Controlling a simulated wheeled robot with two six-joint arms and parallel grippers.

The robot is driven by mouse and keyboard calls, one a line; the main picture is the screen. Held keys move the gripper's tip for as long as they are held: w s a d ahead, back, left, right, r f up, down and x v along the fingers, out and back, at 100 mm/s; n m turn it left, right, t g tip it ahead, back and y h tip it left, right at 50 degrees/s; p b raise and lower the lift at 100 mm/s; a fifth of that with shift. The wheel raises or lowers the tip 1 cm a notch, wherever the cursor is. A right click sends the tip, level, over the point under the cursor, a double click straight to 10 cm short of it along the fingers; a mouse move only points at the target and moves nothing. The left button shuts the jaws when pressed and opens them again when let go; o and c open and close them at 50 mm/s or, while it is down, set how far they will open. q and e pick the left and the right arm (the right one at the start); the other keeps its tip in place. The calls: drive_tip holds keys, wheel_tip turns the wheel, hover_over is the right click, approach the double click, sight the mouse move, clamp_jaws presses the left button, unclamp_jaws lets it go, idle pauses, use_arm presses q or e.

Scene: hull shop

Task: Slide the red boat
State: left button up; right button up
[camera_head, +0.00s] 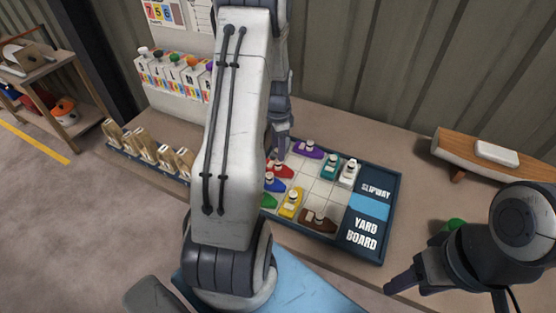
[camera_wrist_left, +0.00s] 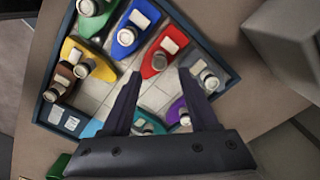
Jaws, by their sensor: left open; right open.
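The red boat (camera_head: 285,170) lies on the yard board (camera_head: 375,237), partly hidden by my left arm in the head view. In the left wrist view the red boat (camera_wrist_left: 153,63) shows its white cabin and round funnel, with its near end pointing toward my left gripper. My left gripper (camera_wrist_left: 160,73) is open, its two fingers spread above the board near that end; I cannot tell whether they touch it. In the head view my left gripper (camera_head: 279,152) is largely hidden by the arm. My right gripper (camera_head: 400,284) is at the lower right, away from the board, and open.
A wooden hull model (camera_head: 480,160) stands at the right.

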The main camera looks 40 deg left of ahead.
sight(278, 166)
use_arm(q)
wheel_tip(278, 166, down, 7)
drive_tip(key=shift+r+p, duration=0.2)
drive_tip(key=shift+p, duration=0.15)
clamp_jaws()
idle(1.3)
